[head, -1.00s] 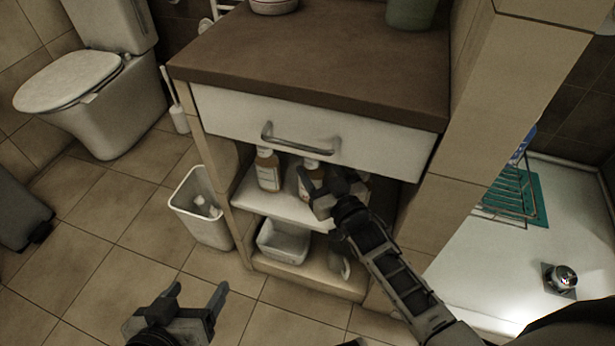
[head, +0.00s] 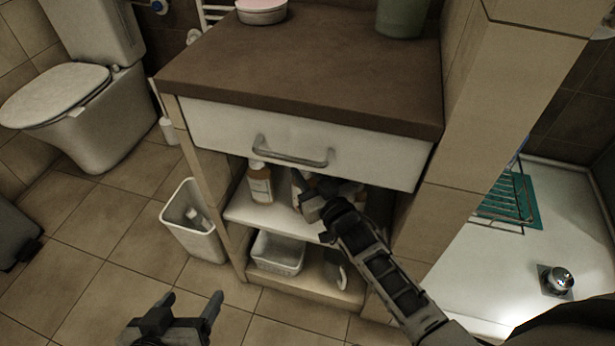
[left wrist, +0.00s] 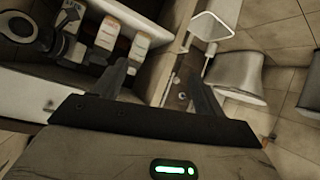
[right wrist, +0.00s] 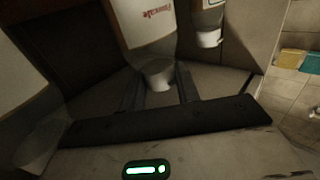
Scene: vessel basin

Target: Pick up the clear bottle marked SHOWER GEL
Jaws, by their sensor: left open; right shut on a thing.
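My right gripper (head: 314,205) reaches over the upper shelf under the drawer. In the right wrist view it is shut on the neck and cap of a bottle (right wrist: 150,32) with a pale label and red print. I cannot read that print. In the head view this bottle is mostly hidden behind the gripper. A second bottle, amber with a white label (head: 260,184), stands to its left; a similar bottle also shows in the right wrist view (right wrist: 207,18). My left gripper (head: 192,302) is open and empty above the floor, in front of the cabinet.
The closed drawer (head: 215,130) and its handle (head: 290,155) hang just above the right gripper. A white basket (head: 277,253) and a grey cup (head: 335,270) sit on the lower shelf. A bin (head: 192,222) stands left of the cabinet. The floor in front is clear.

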